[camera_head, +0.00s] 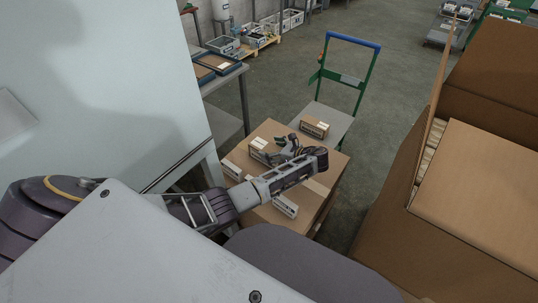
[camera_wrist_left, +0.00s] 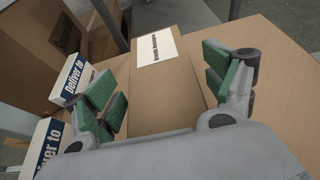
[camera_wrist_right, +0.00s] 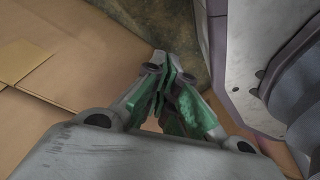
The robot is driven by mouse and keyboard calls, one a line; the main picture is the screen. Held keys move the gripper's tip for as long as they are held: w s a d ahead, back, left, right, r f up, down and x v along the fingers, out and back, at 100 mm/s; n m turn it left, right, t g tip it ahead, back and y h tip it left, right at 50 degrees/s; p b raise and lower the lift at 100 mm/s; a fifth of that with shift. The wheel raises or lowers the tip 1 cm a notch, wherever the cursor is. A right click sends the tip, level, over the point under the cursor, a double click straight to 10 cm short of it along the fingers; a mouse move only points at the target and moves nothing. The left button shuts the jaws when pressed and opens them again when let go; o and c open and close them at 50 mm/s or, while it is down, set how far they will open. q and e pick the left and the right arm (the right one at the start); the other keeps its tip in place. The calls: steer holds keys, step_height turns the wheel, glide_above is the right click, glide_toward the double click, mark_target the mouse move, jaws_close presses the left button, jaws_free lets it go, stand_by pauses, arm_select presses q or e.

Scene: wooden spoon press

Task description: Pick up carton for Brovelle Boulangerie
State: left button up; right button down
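A brown carton (camera_wrist_left: 165,90) with a white top label lies between the fingers of my left gripper (camera_wrist_left: 170,85) in the left wrist view. The label's text is too small to read surely. The fingers are open, with gaps to the carton on both sides. In the head view my left gripper (camera_head: 286,147) is just right of this small carton (camera_head: 262,147), on a large box (camera_head: 312,208). My right gripper (camera_wrist_right: 165,75) shows only in the right wrist view; its green-padded fingers are together, with nothing seen between them.
Other small cartons (camera_head: 285,205) (camera_head: 232,170) lie close by on the large box, with "Deliver to" faces in the left wrist view (camera_wrist_left: 80,80). Another carton (camera_head: 315,127) sits on a green trolley (camera_head: 345,78). Large brown boxes (camera_head: 485,190) fill the right side.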

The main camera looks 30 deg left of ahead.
arm_select(q)
steer(key=c, duration=0.9)
steer(key=shift+s, duration=0.1)
steer(key=shift+c, duration=0.5)
steer(key=shift+r, duration=0.3)
steer(key=shift+r+p, duration=0.35)
steer(key=shift+r, duration=1)
steer(key=d, duration=0.3)
steer(key=shift+s+r+p, duration=0.1)
steer(key=shift+p, duration=0.25)
steer(key=s+d, duration=0.2)
steer(key=d, duration=1.3)
arm_select(e)
steer(key=shift+s+d+f, duration=0.2)
steer(key=shift+d+f, duration=0.35)
steer(key=shift+d, duration=0.05)
